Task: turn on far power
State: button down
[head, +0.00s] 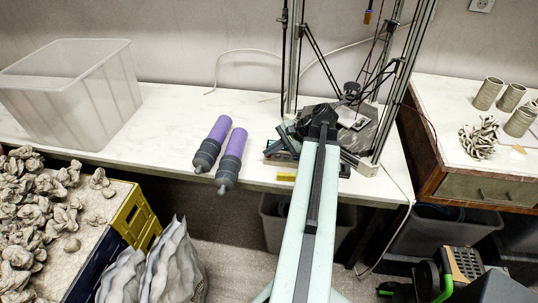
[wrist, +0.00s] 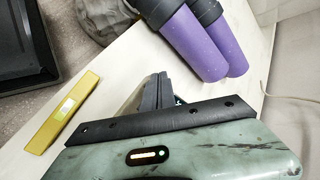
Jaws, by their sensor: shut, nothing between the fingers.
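A tall delta printer frame (head: 294,60) stands on the white worktop, with its round effector (head: 352,90) hanging between the rods. No power switch is clearly visible in either view. My gripper (wrist: 158,82) shows in the wrist view with its dark fingers shut and nothing between them. It is above the worktop, between the yellow bar and the purple cylinders. In the head view my arm reaches over the printer's left front and hides part of its base, and I cannot make out the fingertips there.
Two purple-and-grey cylinders (head: 232,153) lie left of the printer. A yellow bar (head: 286,177) is at the worktop's front edge and also shows in the wrist view (wrist: 62,110). A clear bin (head: 75,90) stands at left. A wall socket (head: 482,5) is at upper right.

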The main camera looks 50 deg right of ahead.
jog(key=shift+r, duration=0.1)
jog(key=shift+s+a+r+p, duration=0.1)
jog(key=shift+r+p, duration=0.5)
jog(key=shift+p, duration=0.1)
jog(key=r+p, duration=0.5)
jog(key=shift+s+a, duration=0.25)
jog(key=shift+a, duration=0.15)
